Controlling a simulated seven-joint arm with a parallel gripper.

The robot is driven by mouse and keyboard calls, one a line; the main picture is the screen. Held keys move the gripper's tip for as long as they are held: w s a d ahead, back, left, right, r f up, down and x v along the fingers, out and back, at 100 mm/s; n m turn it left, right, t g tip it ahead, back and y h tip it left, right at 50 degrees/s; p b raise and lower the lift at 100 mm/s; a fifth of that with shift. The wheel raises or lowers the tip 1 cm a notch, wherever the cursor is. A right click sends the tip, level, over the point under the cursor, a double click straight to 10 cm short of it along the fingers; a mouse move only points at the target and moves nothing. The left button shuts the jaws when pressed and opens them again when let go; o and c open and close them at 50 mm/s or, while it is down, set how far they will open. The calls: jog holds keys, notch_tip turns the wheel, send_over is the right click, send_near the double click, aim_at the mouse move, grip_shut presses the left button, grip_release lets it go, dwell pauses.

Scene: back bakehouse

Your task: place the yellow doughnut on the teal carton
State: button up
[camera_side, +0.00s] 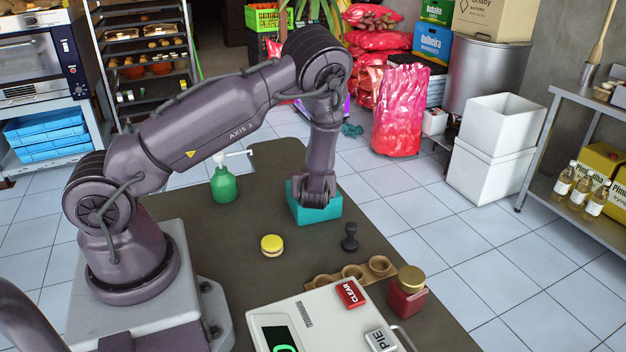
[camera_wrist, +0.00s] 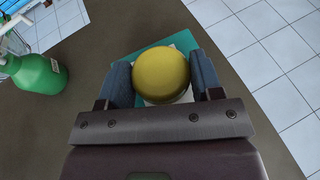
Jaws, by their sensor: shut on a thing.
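My gripper (camera_wrist: 162,80) is shut on a round yellow thing (camera_wrist: 161,72) with a smooth top. No hole shows in it, so I cannot tell for sure that it is the yellow doughnut. In the side view my gripper (camera_side: 315,200) is at the top of the teal carton (camera_side: 318,215), and what it holds is hidden. The teal carton also shows behind the held thing in the wrist view (camera_wrist: 146,55). I cannot tell whether the held thing touches the carton. Another round yellow piece with a pale middle band (camera_side: 271,245) lies on the table.
A green pump bottle (camera_side: 224,185) stands left of the carton. A dark stamp-like piece (camera_side: 349,238), a wooden holder with round cups (camera_side: 321,281), a gold-lidded red jar (camera_side: 407,296) and a scale (camera_side: 300,318) stand nearer the front. The carton is near the table's right edge.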

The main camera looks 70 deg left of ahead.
jog(key=shift+f, duration=0.2)
jog(key=o, duration=0.7)
jog(key=shift+o, duration=0.2)
